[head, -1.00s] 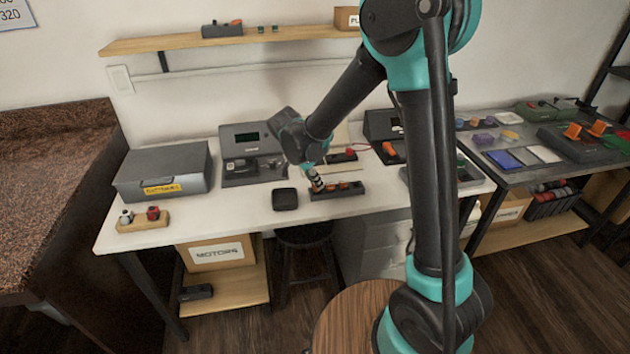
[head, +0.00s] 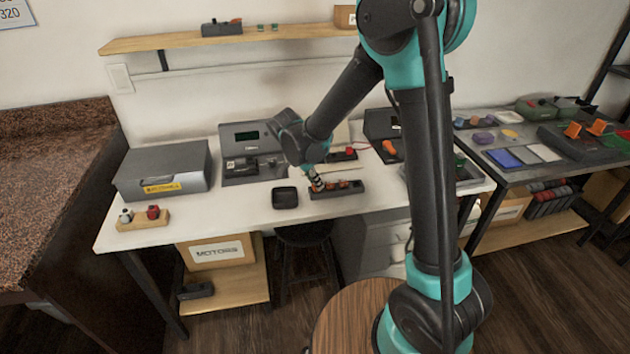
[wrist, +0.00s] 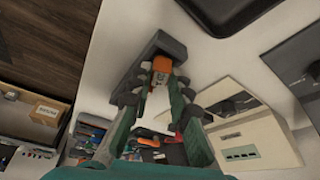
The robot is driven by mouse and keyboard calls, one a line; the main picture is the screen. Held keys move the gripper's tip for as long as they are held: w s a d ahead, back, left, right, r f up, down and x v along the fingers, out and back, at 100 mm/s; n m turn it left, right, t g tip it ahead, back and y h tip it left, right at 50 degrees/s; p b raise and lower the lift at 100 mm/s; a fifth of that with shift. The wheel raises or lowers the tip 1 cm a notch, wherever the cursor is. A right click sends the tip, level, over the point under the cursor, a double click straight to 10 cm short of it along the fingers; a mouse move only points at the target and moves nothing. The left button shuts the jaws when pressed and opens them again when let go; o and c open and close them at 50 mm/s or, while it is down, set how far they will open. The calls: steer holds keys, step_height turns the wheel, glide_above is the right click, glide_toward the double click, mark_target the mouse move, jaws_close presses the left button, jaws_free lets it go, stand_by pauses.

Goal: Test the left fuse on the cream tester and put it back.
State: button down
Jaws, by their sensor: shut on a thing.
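The dark fuse block (head: 336,192) lies near the front of the white bench, with orange pieces along its top. My gripper (head: 317,186) points down at its left end. In the wrist view my gripper (wrist: 160,78) is shut on an orange fuse (wrist: 161,64), which is at the dark block (wrist: 164,43). The fuse's lower part is hidden, so I cannot tell how deep it sits. The cream tester (wrist: 262,139) shows right of the fingers in the wrist view; in the head view my arm mostly hides it.
A black tray (head: 285,198) lies just left of the block. A grey device with a display (head: 247,168) and a grey box (head: 163,172) stand behind and left. A wooden holder (head: 143,222) sits at the front left. Bare bench lies between.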

stand_by(0.3)
steer(key=c, duration=1.1)
jaws_free()
steer(key=shift+o, duration=0.2)
steer(key=shift+r, duration=0.6)
steer(key=shift+r, duration=0.3)
steer(key=shift+r, duration=0.6)
steer(key=shift+r, duration=2.95)
steer(key=shift+d, duration=0.1)
